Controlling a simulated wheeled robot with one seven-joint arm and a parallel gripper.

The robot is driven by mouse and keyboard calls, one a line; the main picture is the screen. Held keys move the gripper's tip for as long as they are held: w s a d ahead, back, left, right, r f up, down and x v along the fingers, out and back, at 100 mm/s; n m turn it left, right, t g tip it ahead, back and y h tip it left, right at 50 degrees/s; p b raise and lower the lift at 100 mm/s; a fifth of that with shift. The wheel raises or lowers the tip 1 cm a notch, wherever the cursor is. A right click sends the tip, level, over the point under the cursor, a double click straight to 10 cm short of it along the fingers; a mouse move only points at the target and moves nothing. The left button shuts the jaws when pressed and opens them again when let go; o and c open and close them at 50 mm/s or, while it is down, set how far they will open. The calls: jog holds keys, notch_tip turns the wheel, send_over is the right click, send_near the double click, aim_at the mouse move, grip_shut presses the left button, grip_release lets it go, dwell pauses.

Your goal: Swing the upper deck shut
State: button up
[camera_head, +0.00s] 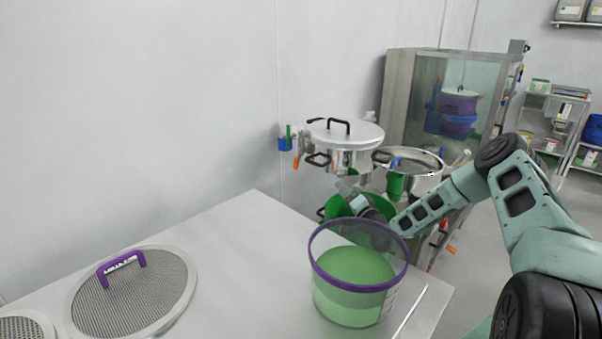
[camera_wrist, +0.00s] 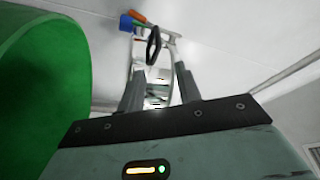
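A round steel deck (camera_head: 343,158) with a flat lid and black top handle stands at the back against the wall. A second open steel deck (camera_head: 418,178) is to its right and a little lower. Black loop handles stick out from their sides. My gripper (camera_head: 345,190) is below the lidded deck, beside a green bowl (camera_head: 333,207). In the wrist view my gripper (camera_wrist: 159,72) has its fingers apart with nothing between them. A black loop handle (camera_wrist: 154,45) shows beyond the fingertips; whether it touches them I cannot tell. The green surface (camera_wrist: 40,85) fills the left.
A steel table (camera_head: 230,250) in front holds a clear purple-rimmed tub (camera_head: 355,285) of green material and a mesh screen (camera_head: 130,295) with a purple handle. A blue cup (camera_head: 285,143) hangs at the wall. A glass-fronted cabinet (camera_head: 450,90) stands behind. Open floor lies right.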

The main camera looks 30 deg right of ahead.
aim_at(314, 163)
jog(key=w+r, duration=0.1)
jog(key=w, duration=0.5)
jog(key=w+r+p, duration=0.1)
jog(key=w, duration=0.4)
jog(key=w+a+r, duration=0.1)
jog(key=w, duration=0.5)
jog(key=shift+w+a, duration=0.1)
jog(key=shift+w, duration=0.2)
jog(key=shift+c, duration=0.3)
grip_shut()
